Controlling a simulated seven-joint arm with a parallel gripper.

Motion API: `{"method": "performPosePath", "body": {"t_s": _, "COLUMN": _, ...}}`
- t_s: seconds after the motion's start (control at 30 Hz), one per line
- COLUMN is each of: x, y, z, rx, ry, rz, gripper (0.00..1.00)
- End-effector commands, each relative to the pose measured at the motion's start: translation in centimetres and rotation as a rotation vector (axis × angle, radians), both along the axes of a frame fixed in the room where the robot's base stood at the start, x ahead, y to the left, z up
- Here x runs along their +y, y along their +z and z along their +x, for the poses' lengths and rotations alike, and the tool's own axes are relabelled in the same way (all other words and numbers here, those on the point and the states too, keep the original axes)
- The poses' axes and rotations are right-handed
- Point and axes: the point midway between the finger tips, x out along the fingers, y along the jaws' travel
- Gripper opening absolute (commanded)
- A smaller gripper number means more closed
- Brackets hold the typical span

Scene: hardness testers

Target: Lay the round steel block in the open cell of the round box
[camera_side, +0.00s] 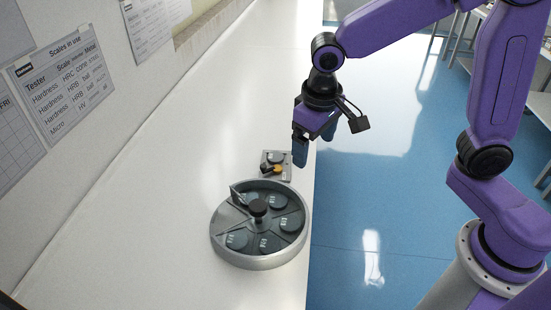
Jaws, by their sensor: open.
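The round box (218,246) is a grey metal dish on the white bench, with cells around a black centre knob (258,207). Several dark round blocks with pale marks lie in its cells. A thin plate stands tilted up at its left rear; the cell by it seems to show no block, but I cannot be sure. A grey round block (277,157) sits on a small square plate (286,175) behind the box; I take it for the steel block. My gripper (314,146) is open and empty, above and right of that plate, pointing down.
A yellow-and-black piece (273,168) lies on the small plate, close to the grey block. The bench's right edge runs just beside the box and plate. A wall with posted sheets (62,88) borders the left. The bench is clear behind and left.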

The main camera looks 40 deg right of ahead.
Motion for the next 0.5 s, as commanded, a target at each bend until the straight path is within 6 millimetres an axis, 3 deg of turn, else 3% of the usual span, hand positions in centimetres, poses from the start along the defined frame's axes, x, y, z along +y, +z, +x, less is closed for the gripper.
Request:
{"method": "performPosePath", "body": {"t_s": 0.23, "x": 1.7, "y": -1.2, "z": 7.1, "rx": -0.06, "ry": -0.317, "rz": -0.015, "gripper": 0.89}}
{"method": "performPosePath", "body": {"t_s": 0.5, "x": 1.9, "y": -3.2, "z": 13.9, "rx": -0.136, "ry": -0.659, "rz": -0.027, "gripper": 0.89}}
